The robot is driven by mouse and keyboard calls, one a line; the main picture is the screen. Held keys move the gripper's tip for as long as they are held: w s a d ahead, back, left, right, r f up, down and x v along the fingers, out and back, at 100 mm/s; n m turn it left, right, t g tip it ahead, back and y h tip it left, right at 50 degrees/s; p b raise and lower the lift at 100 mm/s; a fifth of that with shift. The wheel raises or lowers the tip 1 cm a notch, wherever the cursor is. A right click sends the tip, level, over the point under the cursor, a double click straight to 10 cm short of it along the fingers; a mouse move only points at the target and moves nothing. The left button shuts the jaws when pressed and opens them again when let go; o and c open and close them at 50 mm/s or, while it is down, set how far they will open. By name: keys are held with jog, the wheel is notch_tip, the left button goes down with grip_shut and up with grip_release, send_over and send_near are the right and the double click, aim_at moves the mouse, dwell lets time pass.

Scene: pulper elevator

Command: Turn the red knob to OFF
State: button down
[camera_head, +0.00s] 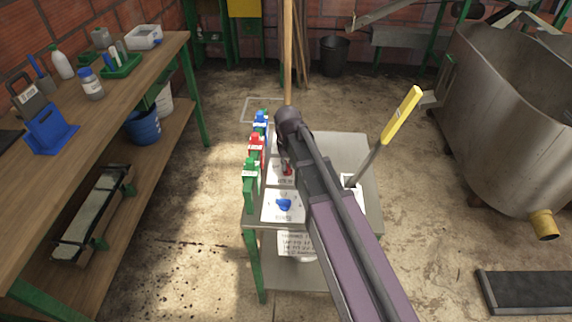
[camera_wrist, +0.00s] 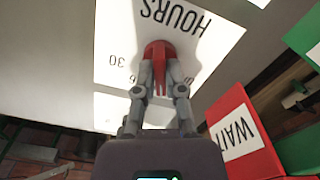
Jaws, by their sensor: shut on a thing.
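The red knob (camera_wrist: 158,52) sits on a white dial plate marked HOURS and 30 in the wrist view, where the lettering appears upside down. My gripper (camera_wrist: 160,75) has its two grey fingers closed on the knob from both sides. In the head view the red knob (camera_head: 288,171) shows as a small red spot beside my arm, on a white panel on the small cart. My gripper (camera_head: 287,165) is partly hidden there by my arm. I cannot read an OFF mark, and the fingers cover part of the dial.
A blue knob (camera_head: 284,204) sits on the nearer panel of the cart (camera_head: 345,145). Green, red and blue tags (camera_head: 256,148) stand along its left edge; a red WAIT tag (camera_wrist: 240,130) is close to my gripper. A yellow-handled lever (camera_head: 402,115) rises at the right.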

jog(key=n, duration=0.3)
jog(key=shift+w+n, duration=0.2)
jog(key=shift+n, duration=0.1)
jog(key=shift+a+n, duration=0.1)
jog(key=shift+n, duration=1.8)
jog(key=c, duration=0.7)
grip_release()
jog(key=shift+s, duration=0.1)
